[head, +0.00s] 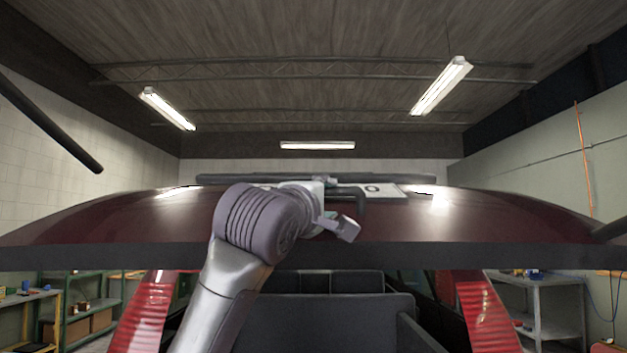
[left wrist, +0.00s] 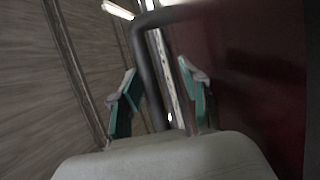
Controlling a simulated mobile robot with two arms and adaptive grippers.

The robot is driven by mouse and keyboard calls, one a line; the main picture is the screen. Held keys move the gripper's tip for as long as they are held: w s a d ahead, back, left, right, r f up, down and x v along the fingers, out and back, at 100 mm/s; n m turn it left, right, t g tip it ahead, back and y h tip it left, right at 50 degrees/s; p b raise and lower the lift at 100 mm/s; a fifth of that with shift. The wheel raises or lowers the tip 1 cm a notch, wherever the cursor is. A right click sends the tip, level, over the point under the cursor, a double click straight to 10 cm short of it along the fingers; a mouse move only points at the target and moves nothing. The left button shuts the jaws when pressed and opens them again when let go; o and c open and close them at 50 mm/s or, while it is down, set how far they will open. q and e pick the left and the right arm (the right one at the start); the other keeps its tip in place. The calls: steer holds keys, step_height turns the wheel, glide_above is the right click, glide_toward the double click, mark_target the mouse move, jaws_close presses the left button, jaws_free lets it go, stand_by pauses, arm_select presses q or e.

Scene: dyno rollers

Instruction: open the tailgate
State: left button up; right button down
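The dark red tailgate (head: 490,215) is raised and spans the head view, with the car's opening below it. A dark bar handle (head: 362,193) sits on it beside a pale plate (head: 388,191). My left arm reaches up from below, and its gripper (head: 328,208) is at the handle, partly hidden by my wrist. In the left wrist view, the teal-padded fingers of my left gripper (left wrist: 158,72) stand apart, with the dark handle (left wrist: 152,88) showing between them. Whether a finger touches it I cannot tell. The red panel (left wrist: 250,70) fills the right side there. My right gripper is not in view.
Red tail lights (head: 148,310) (head: 486,312) flank the opening, with dark seats (head: 340,318) inside. Shelving (head: 75,310) stands at the left and a grey shelf unit (head: 545,300) at the right. A dark rod (head: 50,125) slants in at upper left. The space above the tailgate looks clear.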

arm_select(q)
steer(key=v, duration=1.1)
steer(key=shift+s+a+f, duration=0.15)
steer(key=shift+a+f, duration=0.05)
steer(key=shift+f, duration=0.15)
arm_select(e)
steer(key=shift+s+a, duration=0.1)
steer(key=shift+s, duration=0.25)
